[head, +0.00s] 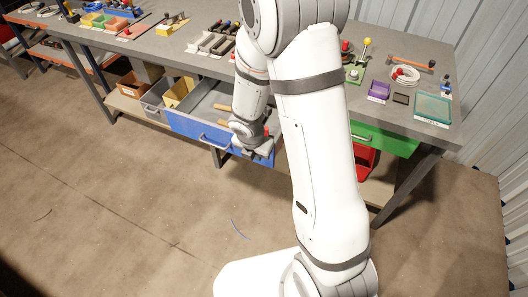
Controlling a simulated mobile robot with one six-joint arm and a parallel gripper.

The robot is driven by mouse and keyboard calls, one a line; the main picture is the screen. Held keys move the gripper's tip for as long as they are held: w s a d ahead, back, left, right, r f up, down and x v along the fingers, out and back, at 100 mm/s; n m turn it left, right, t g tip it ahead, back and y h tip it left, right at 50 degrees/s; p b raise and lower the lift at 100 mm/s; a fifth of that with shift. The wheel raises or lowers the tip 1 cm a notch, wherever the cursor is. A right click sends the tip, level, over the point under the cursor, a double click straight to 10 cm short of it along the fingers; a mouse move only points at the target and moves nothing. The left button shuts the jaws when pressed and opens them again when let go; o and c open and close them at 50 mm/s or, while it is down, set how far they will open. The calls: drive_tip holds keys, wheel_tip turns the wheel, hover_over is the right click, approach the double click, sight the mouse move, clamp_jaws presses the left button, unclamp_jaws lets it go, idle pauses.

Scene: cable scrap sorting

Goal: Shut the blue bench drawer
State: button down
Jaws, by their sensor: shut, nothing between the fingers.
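The blue drawer (190,126) hangs under the workbench and is pulled out, with its grey inside and a few wooden-handled items showing. Its front has a pale bar handle (214,142). My gripper (262,152) is at the right end of the drawer's front, low and close to it. I cannot tell whether it touches the front. The fingers are small and partly hidden by my wrist; they look shut and empty. My arm hides the right part of the drawer and some of the bench behind it.
A green drawer (383,139) sits under the bench to the right, above a red bin (364,162). Grey and yellow bins stand on the lower shelf at left. Tools and small trays cover the grey benchtop (425,72). The brown floor (130,190) in front is mostly clear.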

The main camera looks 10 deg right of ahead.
drive_tip(key=b, duration=0.5)
approach(264, 160)
drive_tip(key=s+a+f, duration=0.1)
drive_tip(key=s+f, duration=0.3)
drive_tip(key=f, duration=0.1)
drive_tip(key=w, duration=0.1)
drive_tip(key=w+d+p, duration=0.1)
drive_tip(key=shift+w+d+r+p, duration=0.1)
drive_tip(key=shift+w+d+p, duration=0.2)
drive_tip(key=shift+d, duration=0.05)
drive_tip(key=shift+w+d, duration=0.35)
drive_tip(key=shift+w, duration=0.1)
